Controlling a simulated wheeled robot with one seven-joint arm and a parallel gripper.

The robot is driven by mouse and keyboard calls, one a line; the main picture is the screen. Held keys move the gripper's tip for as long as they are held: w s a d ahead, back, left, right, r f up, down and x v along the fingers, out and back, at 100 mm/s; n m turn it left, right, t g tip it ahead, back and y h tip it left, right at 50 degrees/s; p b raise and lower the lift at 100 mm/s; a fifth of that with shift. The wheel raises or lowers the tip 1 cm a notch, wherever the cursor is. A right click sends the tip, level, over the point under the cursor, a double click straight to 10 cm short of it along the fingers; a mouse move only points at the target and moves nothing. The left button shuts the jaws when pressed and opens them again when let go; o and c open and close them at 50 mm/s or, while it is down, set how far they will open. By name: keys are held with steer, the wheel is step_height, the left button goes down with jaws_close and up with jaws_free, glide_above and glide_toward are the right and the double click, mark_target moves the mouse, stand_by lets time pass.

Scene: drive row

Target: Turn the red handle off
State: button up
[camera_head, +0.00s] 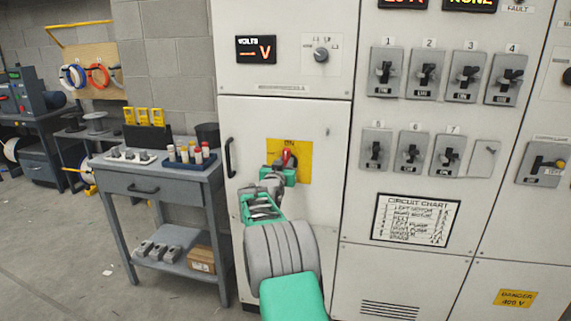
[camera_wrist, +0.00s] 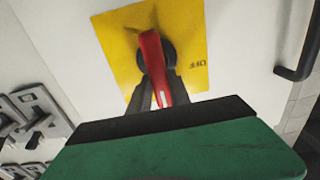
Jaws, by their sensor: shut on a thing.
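The red handle (camera_wrist: 154,65) sits on a dark round hub on a yellow plate (camera_wrist: 112,37) fixed to the white cabinet. In the head view the red handle (camera_head: 287,156) shows just above my gripper, below the word ON at the top of the yellow plate (camera_head: 302,150). My gripper (camera_wrist: 155,100) is at the plate, its two dark fingers on either side of the handle's free end, shut on it. The handle looks upright in the head view. My gripper hides its lower part there (camera_head: 284,168).
Grey breaker switches (camera_head: 425,75) are on the panel to the right, above a circuit chart (camera_head: 415,220). A black door handle (camera_head: 230,158) is left of the plate. A grey cart (camera_head: 150,185) with small parts stands further left. Open floor (camera_head: 75,260) lies at the lower left.

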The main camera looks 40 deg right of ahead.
jaws_close()
stand_by(0.9)
